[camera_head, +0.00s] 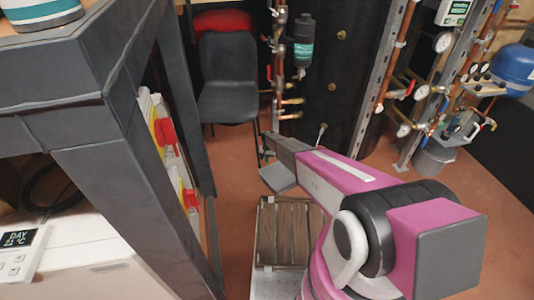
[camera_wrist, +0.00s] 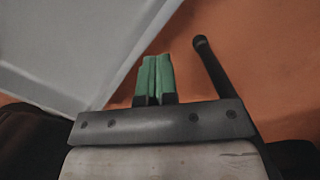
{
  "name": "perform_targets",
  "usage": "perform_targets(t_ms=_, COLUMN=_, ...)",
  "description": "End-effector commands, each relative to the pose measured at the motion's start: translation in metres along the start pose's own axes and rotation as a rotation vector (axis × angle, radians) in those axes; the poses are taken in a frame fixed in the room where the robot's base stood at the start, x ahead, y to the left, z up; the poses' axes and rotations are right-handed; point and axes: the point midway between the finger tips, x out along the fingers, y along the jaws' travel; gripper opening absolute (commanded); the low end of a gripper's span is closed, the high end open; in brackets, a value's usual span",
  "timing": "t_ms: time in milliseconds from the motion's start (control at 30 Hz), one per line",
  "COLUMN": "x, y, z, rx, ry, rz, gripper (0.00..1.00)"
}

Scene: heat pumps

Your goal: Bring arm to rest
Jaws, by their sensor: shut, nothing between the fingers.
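My gripper (camera_wrist: 153,77) shows in the wrist view with its two green fingers pressed together and nothing between them. Below it the view shows the orange-brown floor (camera_wrist: 270,60) and a pale grey-white flat surface (camera_wrist: 70,40) on the left. In the head view my magenta and grey arm reaches from the lower right up and to the left, its grey far end over the floor near the wooden crate. The fingers cannot be made out in that view.
A dark grey bench (camera_head: 110,140) stands close on the left. A slatted wooden crate (camera_head: 285,235) lies below my arm. A black chair (camera_head: 228,85), copper pipes with gauges (camera_head: 421,92), a blue tank (camera_head: 513,70) and a grey bucket (camera_head: 435,158) stand behind.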

Motion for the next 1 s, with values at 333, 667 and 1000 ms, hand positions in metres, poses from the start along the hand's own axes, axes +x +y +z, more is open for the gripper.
perform_targets(t_ms=333, x=-0.122, y=0.077, z=0.085, rx=-0.019, ry=0.04, rz=-0.009, gripper=0.0)
perform_targets(t_ms=667, x=-0.263, y=0.174, z=0.218, rx=-0.05, ry=0.099, rz=-0.011, gripper=0.0)
perform_targets(t_ms=1000, x=-0.37, y=0.255, z=0.374, rx=-0.079, ry=0.157, rz=-0.002, gripper=0.0)
